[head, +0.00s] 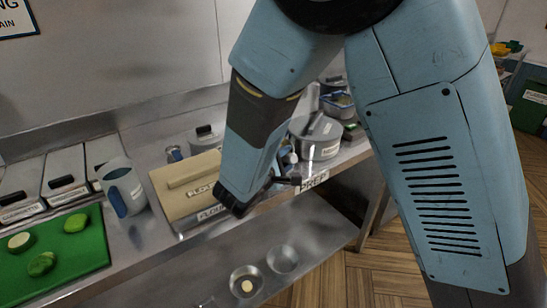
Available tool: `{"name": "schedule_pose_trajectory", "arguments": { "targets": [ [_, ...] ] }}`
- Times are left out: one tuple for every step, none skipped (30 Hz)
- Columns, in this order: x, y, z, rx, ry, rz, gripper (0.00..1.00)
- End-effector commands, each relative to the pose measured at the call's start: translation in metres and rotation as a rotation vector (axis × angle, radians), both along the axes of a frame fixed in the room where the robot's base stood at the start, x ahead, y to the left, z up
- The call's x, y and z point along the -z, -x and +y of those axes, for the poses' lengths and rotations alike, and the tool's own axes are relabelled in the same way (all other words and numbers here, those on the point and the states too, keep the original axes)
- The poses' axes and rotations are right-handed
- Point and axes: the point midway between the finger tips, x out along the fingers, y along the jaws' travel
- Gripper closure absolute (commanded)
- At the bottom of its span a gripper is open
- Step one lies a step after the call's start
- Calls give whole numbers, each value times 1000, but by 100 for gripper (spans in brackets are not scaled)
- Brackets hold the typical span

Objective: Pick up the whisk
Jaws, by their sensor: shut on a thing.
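My gripper (284,182) is at the front edge of the steel counter, beside the PREP label, mostly hidden behind my blue forearm. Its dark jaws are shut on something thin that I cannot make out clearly. I cannot pick out the whisk for certain; the part around the jaws is small and partly covered. A steel pot (318,148) with a label stands on the counter just behind and to the right of my gripper.
A beige labelled box (178,192) sits left of my arm. Two small bowls (283,260) stand on the lower shelf. Wooden floor shows at right.

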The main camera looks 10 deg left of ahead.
Motion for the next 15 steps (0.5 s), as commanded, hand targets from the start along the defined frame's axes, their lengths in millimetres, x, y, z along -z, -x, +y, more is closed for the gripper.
{"name": "schedule_pose_trajectory", "arguments": {
  "targets": [
    [1, 0, 0, 0, 1, 2, 83],
    [1, 0, 0, 0, 1, 2, 86],
    [1, 0, -1, 0, 1, 2, 89],
    [1, 0, -1, 0, 1, 2, 92],
    [1, 0, -1, 0, 1, 2, 95],
    [1, 0, -1, 0, 1, 2, 98],
    [1, 0, -1, 0, 1, 2, 98],
    [1, 0, -1, 0, 1, 2, 98],
    [1, 0, -1, 1, 2, 4, 98],
    [1, 0, -1, 1, 2, 4, 98],
    [1, 0, -1, 1, 2, 4, 98],
    [1, 0, -1, 1, 2, 4, 98],
    [1, 0, -1, 1, 2, 4, 98],
    [0, 1, -1, 1, 2, 4, 98],
    [-1, 1, -1, 1, 1, 3, 98]
  ]
}}
